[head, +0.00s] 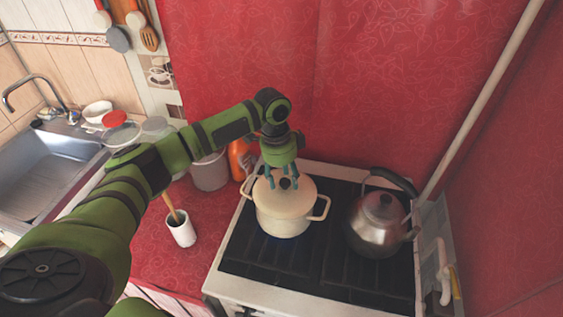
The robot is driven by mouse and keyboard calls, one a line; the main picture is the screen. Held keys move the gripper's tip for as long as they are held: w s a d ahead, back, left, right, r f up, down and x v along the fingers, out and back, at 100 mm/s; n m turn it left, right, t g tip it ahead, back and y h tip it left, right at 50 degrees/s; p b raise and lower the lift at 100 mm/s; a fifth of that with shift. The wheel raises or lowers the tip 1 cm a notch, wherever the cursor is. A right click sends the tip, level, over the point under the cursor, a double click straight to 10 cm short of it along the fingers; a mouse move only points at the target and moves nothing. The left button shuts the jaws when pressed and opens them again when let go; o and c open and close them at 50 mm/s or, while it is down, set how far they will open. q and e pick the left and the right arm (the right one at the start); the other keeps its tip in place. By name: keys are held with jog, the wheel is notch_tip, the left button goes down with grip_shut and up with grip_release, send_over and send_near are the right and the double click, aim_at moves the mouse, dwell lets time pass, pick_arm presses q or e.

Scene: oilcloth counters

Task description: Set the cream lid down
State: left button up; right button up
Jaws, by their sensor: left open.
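The cream lid (299,203) rests on top of the cream pot (284,226), which stands on the left part of the stove. The lid looks level on the rim. My left gripper (283,183) points down over the lid, with its fingers open around or just above the lid's middle. The lid's knob shows as a dark spot near the fingertips. I cannot tell whether the fingers touch the lid. My right gripper is not in view.
A steel kettle (379,222) stands right of the pot on the stove (243,254). A white cup with a wooden-handled tool (181,231), a grey canister (210,172) and an orange bottle (240,158) stand left of it. Red counter (155,258) is free near the cup.

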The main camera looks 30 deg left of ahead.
aim_at(279, 187)
pick_arm(q)
notch_tip(279, 187, up, 11)
jog(key=a+b, duration=0.1)
jog(key=b, duration=0.1)
jog(key=shift+s+b, duration=0.25)
jog(key=shift+b, duration=0.15)
jog(key=shift+a, duration=0.1)
